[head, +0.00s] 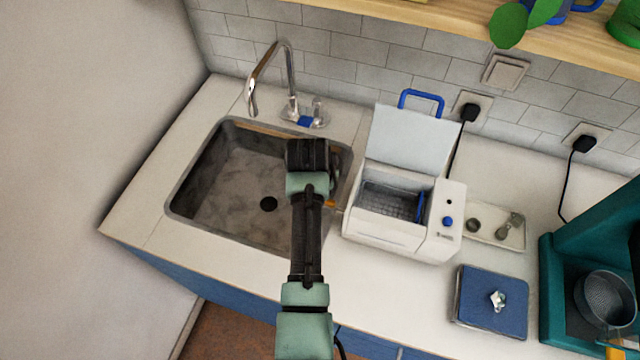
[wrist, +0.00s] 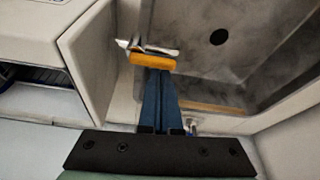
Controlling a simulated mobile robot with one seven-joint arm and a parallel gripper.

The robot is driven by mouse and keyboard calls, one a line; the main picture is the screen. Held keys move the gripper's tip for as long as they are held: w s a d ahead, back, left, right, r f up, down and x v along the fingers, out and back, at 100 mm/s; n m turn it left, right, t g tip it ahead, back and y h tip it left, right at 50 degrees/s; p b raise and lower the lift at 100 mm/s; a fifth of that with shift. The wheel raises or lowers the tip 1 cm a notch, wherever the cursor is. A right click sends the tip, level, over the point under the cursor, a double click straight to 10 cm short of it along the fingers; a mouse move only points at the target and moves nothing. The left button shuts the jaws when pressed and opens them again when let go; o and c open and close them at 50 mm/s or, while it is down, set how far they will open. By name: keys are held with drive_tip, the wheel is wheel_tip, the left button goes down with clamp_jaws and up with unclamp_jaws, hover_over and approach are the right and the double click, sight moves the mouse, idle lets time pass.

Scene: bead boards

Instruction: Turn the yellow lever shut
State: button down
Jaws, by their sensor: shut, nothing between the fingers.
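The yellow lever (wrist: 153,62) shows in the wrist view as a short orange-yellow bar lying crosswise, with a shiny metal piece behind it, near the sink's side wall. In the head view only a small yellow piece (head: 330,204) shows beside my arm, at the sink's right edge. My gripper (wrist: 158,73) has its blue fingers together and empty. Their tips are right at the lever's near side; I cannot tell whether they touch it. In the head view my wrist hides the fingers and most of the lever.
The grey sink (head: 190,198) with its drain lies left of and beneath my arm. A chrome faucet (head: 285,65) stands behind it. A white bath with a raised lid (head: 410,140) stands close on the right. A blue-topped box (head: 490,300) sits further right.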

drive_tip(key=shift+s+n+p, duration=0.2)
drive_tip(key=shift+n+p, duration=0.15)
drive_tip(key=shift+n, duration=0.15)
drive_tip(key=n, duration=0.1)
drive_tip(key=n+y+p, duration=0.1)
drive_tip(key=shift+s+a+r+n, duration=0.1)
drive_tip(key=shift+s+a+n, duration=0.05)
drive_tip(key=shift+s+n, duration=0.2)
drive_tip(key=s+n+y, duration=0.1)
drive_tip(key=n, duration=0.2)
drive_tip(key=s+n+g+y, duration=0.1)
drive_tip(key=n, duration=0.3)
drive_tip(key=s+n+y+p, duration=0.1)
drive_tip(key=n, duration=0.2)
drive_tip(key=shift+s+d+n+g, duration=0.1)
drive_tip(key=shift+d+n+g, duration=0.15)
drive_tip(key=shift+d+g, duration=0.15)
drive_tip(key=shift+w+d+b, duration=0.45)
drive_tip(key=shift+w+b, duration=0.05)
drive_tip(key=shift+w, duration=0.1)
drive_tip(key=shift+a, duration=0.15)
